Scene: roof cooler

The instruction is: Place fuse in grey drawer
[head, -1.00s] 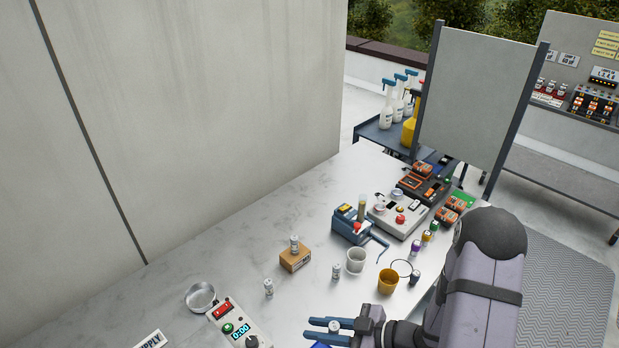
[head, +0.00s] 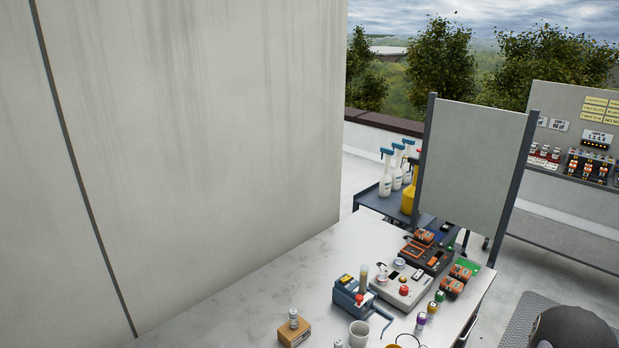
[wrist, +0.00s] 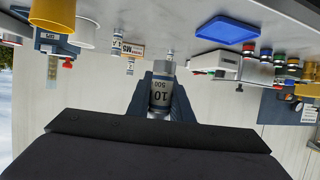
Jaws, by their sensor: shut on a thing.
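My gripper (wrist: 160,98) is shut on a fuse (wrist: 160,84), a grey-and-white cylinder marked "10 500", in the wrist view. The fuse sits between the two blue fingers, with its metal end pointing up in the picture. The wrist picture appears upside down, with the table surface along its top. In the head view the gripper is out of frame; only a dark rounded part of my arm shows at the lower right. A similar small cylinder (head: 293,315) stands on a cardboard block (head: 291,335). I cannot make out a grey drawer for certain in either view.
The table (head: 250,305) holds a blue device (head: 349,296), a grey box with a red button (head: 400,290), a light cup (head: 359,335) and several coloured small cylinders. A blue tray (wrist: 228,30) shows in the wrist view. A grey panel (head: 474,165) stands behind the table.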

